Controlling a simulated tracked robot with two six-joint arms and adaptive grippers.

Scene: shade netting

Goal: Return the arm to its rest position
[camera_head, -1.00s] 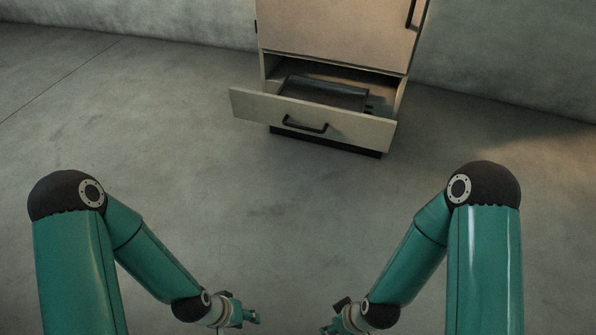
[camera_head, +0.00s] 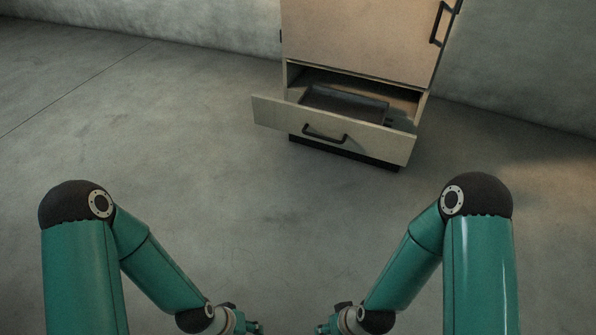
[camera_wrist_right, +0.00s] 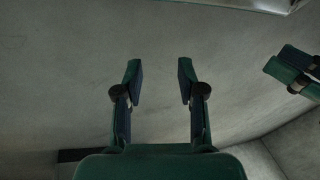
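Both my teal arms are folded, with the forearms pointing inward at the bottom of the head view. My right gripper (camera_head: 323,328) is at the bottom edge there. The right wrist view shows its two fingers (camera_wrist_right: 160,80) apart with nothing between them. My left gripper (camera_head: 254,327) is also at the bottom edge of the head view, small and partly cut off. Gripper fingers at the right edge of the right wrist view look like the left one's (camera_wrist_right: 295,72); their opening is unclear. Neither gripper touches the furniture.
A wooden cabinet (camera_head: 360,40) stands by the wall ahead, its upper door shut. Its bottom drawer (camera_head: 375,145) is pulled out, with a dark tray-like object (camera_head: 345,103) inside. The grey floor (camera_head: 240,220) between my arms and the cabinet is clear.

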